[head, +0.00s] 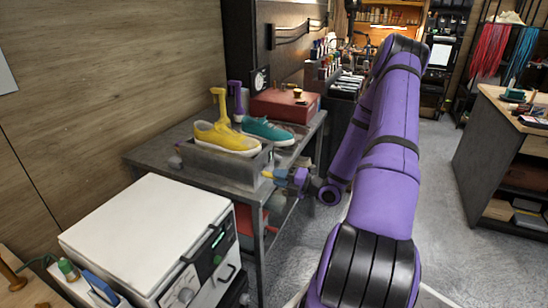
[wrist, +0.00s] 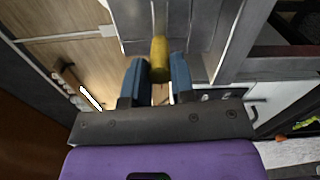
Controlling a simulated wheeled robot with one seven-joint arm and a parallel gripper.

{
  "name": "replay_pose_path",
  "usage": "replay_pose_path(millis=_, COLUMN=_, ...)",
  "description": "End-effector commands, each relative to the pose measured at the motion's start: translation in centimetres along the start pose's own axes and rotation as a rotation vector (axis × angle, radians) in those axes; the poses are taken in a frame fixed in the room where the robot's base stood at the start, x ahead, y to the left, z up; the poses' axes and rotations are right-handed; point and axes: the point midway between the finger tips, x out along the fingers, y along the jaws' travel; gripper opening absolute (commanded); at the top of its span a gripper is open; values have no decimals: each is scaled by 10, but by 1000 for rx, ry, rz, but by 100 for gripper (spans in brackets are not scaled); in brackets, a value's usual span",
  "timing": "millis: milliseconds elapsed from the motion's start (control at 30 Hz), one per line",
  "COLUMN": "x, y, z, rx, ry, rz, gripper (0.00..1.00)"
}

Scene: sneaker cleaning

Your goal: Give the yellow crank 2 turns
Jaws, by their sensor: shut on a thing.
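The yellow crank (head: 268,173) sticks out from the front right side of a grey metal box (head: 215,165) on a workbench. In the wrist view its yellow handle (wrist: 160,58) lies between my two blue fingers. My gripper (head: 279,176) is shut on this handle, and it also shows in the wrist view (wrist: 157,70). The fingers cover part of the handle. The crank's arm is hard to make out, so I cannot tell its angle. A yellow sneaker (head: 227,138) rests on top of the box.
A teal sneaker (head: 266,131) and a red box (head: 284,105) stand behind on the grey workbench (head: 150,157). A white machine (head: 145,232) stands at the front left. A wooden-topped counter (head: 497,145) is at the right. Floor between is clear beside my arm.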

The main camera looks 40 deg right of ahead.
Motion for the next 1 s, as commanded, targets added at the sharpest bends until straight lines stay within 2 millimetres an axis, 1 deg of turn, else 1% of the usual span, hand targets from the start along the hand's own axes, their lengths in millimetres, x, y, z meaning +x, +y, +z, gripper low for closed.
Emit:
replay_pose_path(millis=100, x=0, y=6, z=1, rx=-3, ry=-1, rz=1, gripper=16)
replay_pose_path(millis=467, x=0, y=8, z=1, rx=-1, ry=-1, rz=1, gripper=16)
replay_pose_path(millis=800, x=0, y=21, z=9, rx=-2, ry=-1, rz=1, gripper=16)
replay_pose_path(millis=1000, x=0, y=22, z=9, rx=-1, ry=-1, rz=1, gripper=16)
